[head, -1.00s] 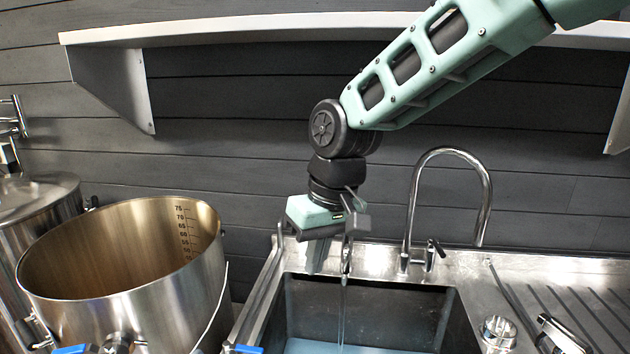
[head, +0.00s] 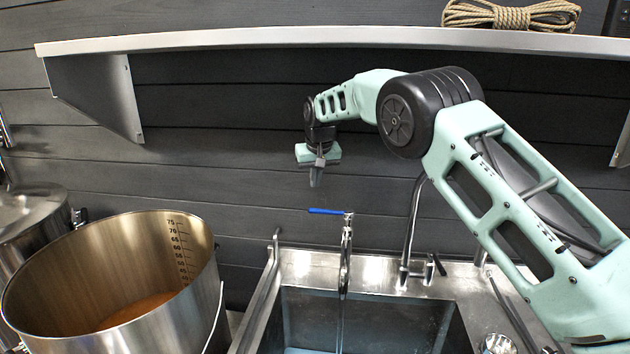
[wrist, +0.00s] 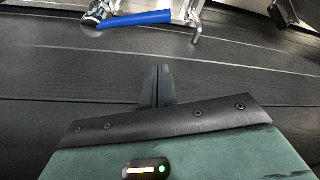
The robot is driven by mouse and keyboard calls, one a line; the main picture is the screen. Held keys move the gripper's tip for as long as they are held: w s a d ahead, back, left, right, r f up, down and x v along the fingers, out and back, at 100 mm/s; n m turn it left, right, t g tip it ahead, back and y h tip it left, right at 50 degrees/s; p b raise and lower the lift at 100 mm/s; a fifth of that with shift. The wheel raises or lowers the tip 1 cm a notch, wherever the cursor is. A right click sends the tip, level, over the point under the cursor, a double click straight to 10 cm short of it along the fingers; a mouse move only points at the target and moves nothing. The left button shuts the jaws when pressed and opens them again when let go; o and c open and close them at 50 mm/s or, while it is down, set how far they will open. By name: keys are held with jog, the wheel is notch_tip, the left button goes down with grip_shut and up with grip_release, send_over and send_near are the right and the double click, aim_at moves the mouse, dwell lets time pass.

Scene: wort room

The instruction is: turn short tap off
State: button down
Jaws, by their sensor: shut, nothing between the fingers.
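The short tap (head: 345,262) stands at the back left rim of the sink, with a blue lever (head: 329,211) on top pointing left. A thin stream of water (head: 340,328) runs from it into the basin. The lever also shows at the top of the wrist view (wrist: 140,19). My gripper (head: 315,183) points down in front of the dark wall, above the lever and apart from it in the picture. Its fingers (wrist: 157,72) are together in the wrist view, with nothing between them.
A tall curved tap (head: 410,235) stands to the right, partly hidden by my arm. A large steel kettle (head: 165,310) with brown contents is at the left. A shelf (head: 250,41) with coiled rope (head: 510,15) runs above. The sink (head: 385,283) is below.

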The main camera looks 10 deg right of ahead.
aim_at(331, 213)
notch_tip(331, 213, down, 7)
jog(key=s+p, duration=0.1)
jog(key=p, duration=0.4)
jog(key=shift+s+p, duration=0.3)
jog(key=shift+p, duration=0.05)
jog(key=shift+s+b, duration=0.15)
jog(key=shift+b, duration=0.25)
